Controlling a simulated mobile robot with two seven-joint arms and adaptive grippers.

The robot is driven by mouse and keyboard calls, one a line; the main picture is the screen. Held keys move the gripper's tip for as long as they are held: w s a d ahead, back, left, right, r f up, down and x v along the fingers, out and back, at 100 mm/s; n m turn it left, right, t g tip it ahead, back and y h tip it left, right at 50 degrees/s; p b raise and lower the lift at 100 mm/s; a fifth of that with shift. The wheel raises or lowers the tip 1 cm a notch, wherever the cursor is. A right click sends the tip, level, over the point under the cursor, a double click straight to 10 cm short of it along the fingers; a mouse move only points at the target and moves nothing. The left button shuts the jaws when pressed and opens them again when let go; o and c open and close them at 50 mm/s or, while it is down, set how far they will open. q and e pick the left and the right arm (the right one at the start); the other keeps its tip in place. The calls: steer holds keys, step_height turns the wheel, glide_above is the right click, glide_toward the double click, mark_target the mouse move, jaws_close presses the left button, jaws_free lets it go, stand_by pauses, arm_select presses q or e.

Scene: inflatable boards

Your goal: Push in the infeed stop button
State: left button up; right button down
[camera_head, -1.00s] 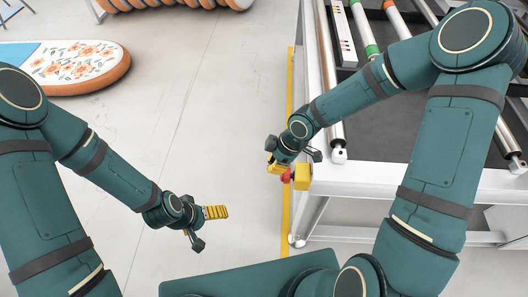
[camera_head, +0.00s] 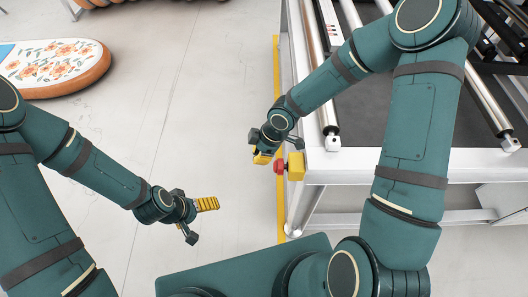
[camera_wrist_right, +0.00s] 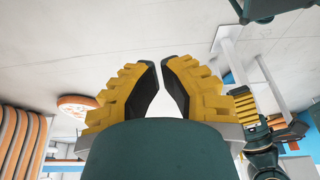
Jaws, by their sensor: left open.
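The red stop button (camera_head: 279,167) sticks out to the left from a yellow box (camera_head: 296,166) at the near left corner of the roller conveyor frame. My right gripper (camera_head: 261,157) is just left of and above the button in the head view, apparently apart from it. Its yellow fingers also show in the right wrist view (camera_wrist_right: 160,72), with the tips nearly together and nothing held. The button is not visible in that wrist view. My left gripper (camera_head: 201,220) is open and empty, over the floor to the lower left of the button.
The white conveyor frame (camera_head: 350,167) with metal rollers (camera_head: 313,75) fills the upper right. A yellow floor line (camera_head: 277,80) runs along its left side. A flowered board (camera_head: 60,65) lies at upper left. The grey floor between is clear.

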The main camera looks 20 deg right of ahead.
mark_target(275, 167)
arm_select(q)
steer(key=shift+w+f+b, duration=0.2)
steer(key=shift+f+b, duration=0.5)
steer(key=shift+f, duration=0.35)
arm_select(e)
steer(key=shift+s+d+f, duration=0.1)
steer(key=shift+d+f, duration=0.25)
steer(key=shift+f, duration=0.5)
steer(key=shift+s+d+f, duration=0.1)
steer(key=shift+d+f, duration=0.3)
steer(key=shift+f, duration=0.4)
steer(key=shift+s+d+f, duration=0.1)
steer(key=shift+d+f, duration=0.25)
steer(key=shift+f, duration=0.5)
